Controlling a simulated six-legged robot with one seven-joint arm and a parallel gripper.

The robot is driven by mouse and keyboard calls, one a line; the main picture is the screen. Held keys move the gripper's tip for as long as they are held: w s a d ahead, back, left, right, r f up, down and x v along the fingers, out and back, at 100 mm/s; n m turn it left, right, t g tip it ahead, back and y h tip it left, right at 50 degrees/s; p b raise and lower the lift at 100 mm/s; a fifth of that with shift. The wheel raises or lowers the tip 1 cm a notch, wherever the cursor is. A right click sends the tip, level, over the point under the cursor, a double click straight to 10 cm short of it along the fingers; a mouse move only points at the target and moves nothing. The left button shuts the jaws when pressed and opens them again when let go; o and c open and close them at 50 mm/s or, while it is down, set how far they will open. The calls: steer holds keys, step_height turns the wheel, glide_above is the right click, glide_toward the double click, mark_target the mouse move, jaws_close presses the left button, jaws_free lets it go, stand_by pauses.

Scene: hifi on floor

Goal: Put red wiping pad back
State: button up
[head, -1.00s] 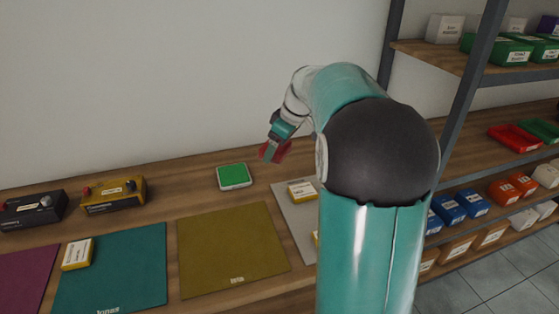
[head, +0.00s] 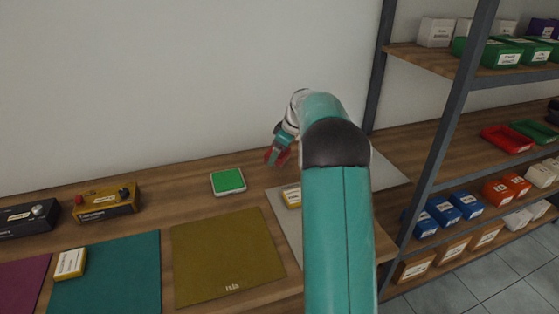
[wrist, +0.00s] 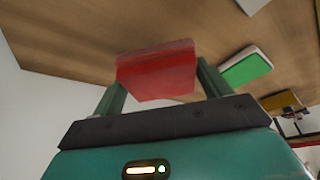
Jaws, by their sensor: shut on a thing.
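My gripper (head: 278,154) is shut on the red wiping pad (wrist: 158,72), which sits between both fingers in the wrist view. In the head view the red pad (head: 283,156) shows only in part at the fingertips, above the back of the wooden bench. A green pad in a white tray (head: 228,181) lies on the bench to the left of my gripper. It also shows in the wrist view (wrist: 246,66), apart from the red pad.
Mustard (head: 225,255), teal (head: 110,275) and purple (head: 22,280) mats lie along the bench. Yellow (head: 106,199) and black (head: 28,217) boxed devices stand at the left. A grey mat (head: 389,170) is partly behind my arm. Shelves with bins (head: 497,140) stand at the right.

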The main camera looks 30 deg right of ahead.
steer(key=shift+w+d+f, duration=0.2)
steer(key=shift+w+f, duration=0.05)
steer(key=shift+f, duration=1.6)
steer(key=shift+f, duration=0.15)
steer(key=o, duration=1)
steer(key=shift+c, duration=0.2)
